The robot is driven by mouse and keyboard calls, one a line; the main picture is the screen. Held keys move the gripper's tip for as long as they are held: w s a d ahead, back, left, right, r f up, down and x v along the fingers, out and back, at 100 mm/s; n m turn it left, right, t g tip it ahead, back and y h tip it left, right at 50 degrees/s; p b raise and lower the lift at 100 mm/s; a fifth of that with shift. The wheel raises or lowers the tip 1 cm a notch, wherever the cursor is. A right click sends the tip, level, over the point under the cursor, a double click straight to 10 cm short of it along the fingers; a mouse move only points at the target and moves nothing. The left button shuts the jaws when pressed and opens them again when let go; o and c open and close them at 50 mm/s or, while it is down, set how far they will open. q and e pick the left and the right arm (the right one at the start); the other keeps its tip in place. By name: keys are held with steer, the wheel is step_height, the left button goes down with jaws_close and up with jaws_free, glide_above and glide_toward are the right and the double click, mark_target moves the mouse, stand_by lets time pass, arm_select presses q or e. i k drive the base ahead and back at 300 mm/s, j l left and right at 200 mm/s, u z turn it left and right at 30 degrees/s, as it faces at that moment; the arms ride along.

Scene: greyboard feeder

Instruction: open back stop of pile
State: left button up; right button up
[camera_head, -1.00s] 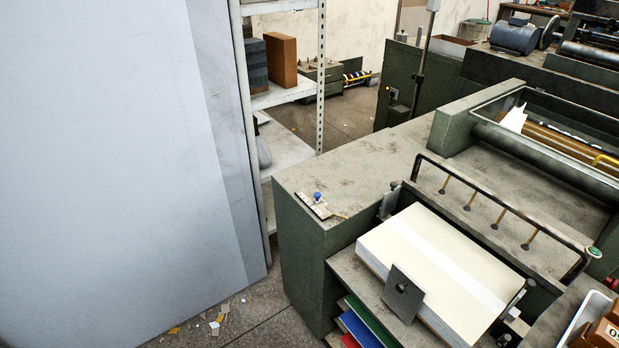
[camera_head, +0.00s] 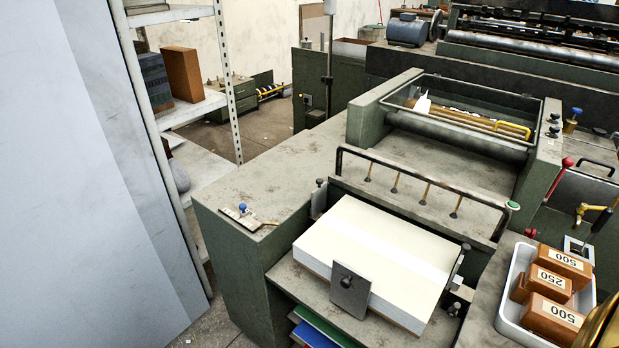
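The pile (camera_head: 385,250) is a thick stack of cream-white sheets with a paler band across its top, lying on the feeder's grey-green board (camera_head: 300,285). A dark grey upright plate with a round knob, which looks like the back stop (camera_head: 350,291), stands against the near long side of the pile and covers part of that edge. Neither gripper shows in the head view. A gold curved surface at the bottom right corner is cut off and I cannot tell what it is.
A white tray (camera_head: 512,290) with brown blocks marked 500 and 250 stands right of the pile. A black suction bar (camera_head: 420,186) runs behind it. A blue-knobbed fitting (camera_head: 243,211) sits on the cabinet top. A metal shelf (camera_head: 207,108) and a pale panel (camera_head: 75,200) stand left.

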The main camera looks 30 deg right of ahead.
mark_target(350, 289)
steer(key=l+z, duration=0.75)
steer(key=k+j, duration=0.05)
steer(key=j, duration=0.05)
